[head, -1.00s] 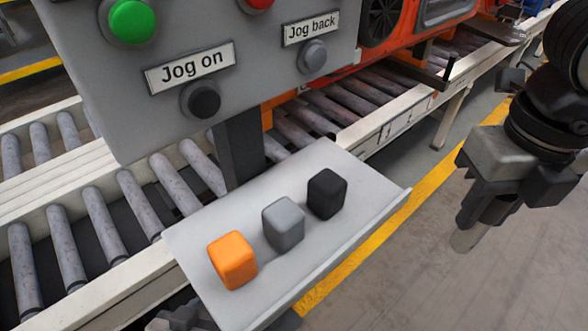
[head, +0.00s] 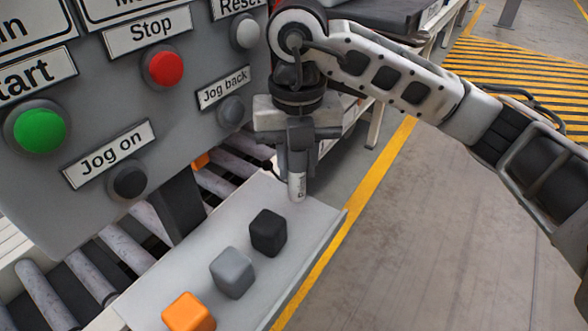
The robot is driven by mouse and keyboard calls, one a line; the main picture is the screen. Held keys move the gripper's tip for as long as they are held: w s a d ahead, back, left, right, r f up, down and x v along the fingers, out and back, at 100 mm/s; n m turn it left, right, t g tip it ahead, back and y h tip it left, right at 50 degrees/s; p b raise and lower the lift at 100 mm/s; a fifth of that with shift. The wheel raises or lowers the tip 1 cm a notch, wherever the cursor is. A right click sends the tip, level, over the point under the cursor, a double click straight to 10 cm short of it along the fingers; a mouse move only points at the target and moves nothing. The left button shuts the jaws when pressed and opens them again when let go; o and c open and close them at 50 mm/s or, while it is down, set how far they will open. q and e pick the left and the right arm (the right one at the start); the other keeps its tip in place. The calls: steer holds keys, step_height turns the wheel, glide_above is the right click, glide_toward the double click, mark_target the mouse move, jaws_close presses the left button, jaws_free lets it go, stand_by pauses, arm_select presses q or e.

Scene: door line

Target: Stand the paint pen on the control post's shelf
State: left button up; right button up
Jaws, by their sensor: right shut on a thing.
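The paint pen (head: 297,186) is a pale, slim cylinder with small dark print on its side. My right gripper (head: 299,150) is shut on its upper part and points down, with the pen upright below it. The pen's lower end is at the far right part of the control post's shelf (head: 312,220), a light grey plate. I cannot tell whether the pen touches the shelf. My left gripper is not in view.
A black block (head: 268,232), a grey block (head: 232,272) and an orange block (head: 188,313) stand in a row on the shelf. The button panel (head: 185,105) rises behind and left of the gripper. Conveyor rollers (head: 95,265) lie below.

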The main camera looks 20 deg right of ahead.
mark_target(294, 178)
steer(key=shift+w+a, duration=0.15)
steer(key=shift+w, duration=0.05)
step_height(294, 178, down, 4)
steer(key=shift+r+p, duration=0.2)
steer(key=shift+p, duration=0.2)
